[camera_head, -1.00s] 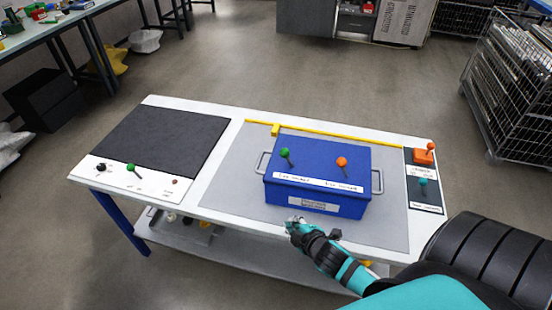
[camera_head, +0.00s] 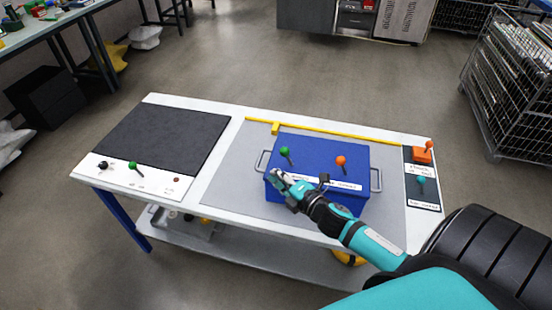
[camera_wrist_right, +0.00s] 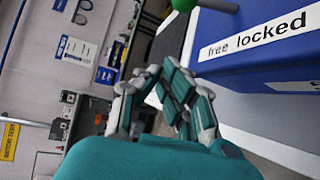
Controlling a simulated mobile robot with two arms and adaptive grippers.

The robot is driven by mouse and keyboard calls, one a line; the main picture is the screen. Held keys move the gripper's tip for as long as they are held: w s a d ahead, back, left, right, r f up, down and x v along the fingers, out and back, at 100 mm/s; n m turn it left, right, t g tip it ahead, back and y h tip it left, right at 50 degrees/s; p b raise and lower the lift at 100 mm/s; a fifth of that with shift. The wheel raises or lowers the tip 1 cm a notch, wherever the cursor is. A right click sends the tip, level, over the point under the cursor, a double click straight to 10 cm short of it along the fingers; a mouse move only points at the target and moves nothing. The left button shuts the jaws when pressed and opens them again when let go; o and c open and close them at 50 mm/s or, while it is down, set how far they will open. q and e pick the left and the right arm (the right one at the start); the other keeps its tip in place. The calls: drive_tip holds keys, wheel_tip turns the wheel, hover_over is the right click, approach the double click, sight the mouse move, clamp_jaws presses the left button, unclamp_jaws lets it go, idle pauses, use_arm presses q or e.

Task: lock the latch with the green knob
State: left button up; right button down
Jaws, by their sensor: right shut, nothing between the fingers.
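A blue box (camera_head: 330,152) stands on the grey mat of the table. On its top, a green knob (camera_head: 285,151) sits at the left and an orange knob (camera_head: 341,160) at the right. In the right wrist view the green knob (camera_wrist_right: 184,4) is cut by the top edge, beside a "free locked" label (camera_wrist_right: 258,36). My right gripper (camera_head: 276,174) is shut and empty at the box's front left edge, a little in front of the green knob and apart from it. In the right wrist view its fingertips (camera_wrist_right: 161,72) are together. My left gripper is out of view.
A second green knob (camera_head: 132,165) stands on the white panel at the table's left. An orange block (camera_head: 423,154) and a teal knob (camera_head: 421,180) are at the right. A yellow bar (camera_head: 330,131) lies behind the box. The dark mat (camera_head: 160,138) is bare.

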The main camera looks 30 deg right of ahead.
sight(287, 157)
drive_tip(key=w+p, duration=0.1)
drive_tip(key=w, duration=0.1)
drive_tip(key=w+d, duration=0.1)
drive_tip(key=w, duration=0.1)
drive_tip(key=w+d+p, duration=0.1)
drive_tip(key=w, duration=0.1)
drive_tip(key=shift+w+d+f+p, duration=0.1)
drive_tip(key=shift+w+f+p, duration=0.1)
drive_tip(key=shift+f+p, duration=0.15)
drive_tip(key=shift+s+d, duration=0.3)
drive_tip(key=shift+d, duration=0.3)
drive_tip(key=shift+w, duration=0.1)
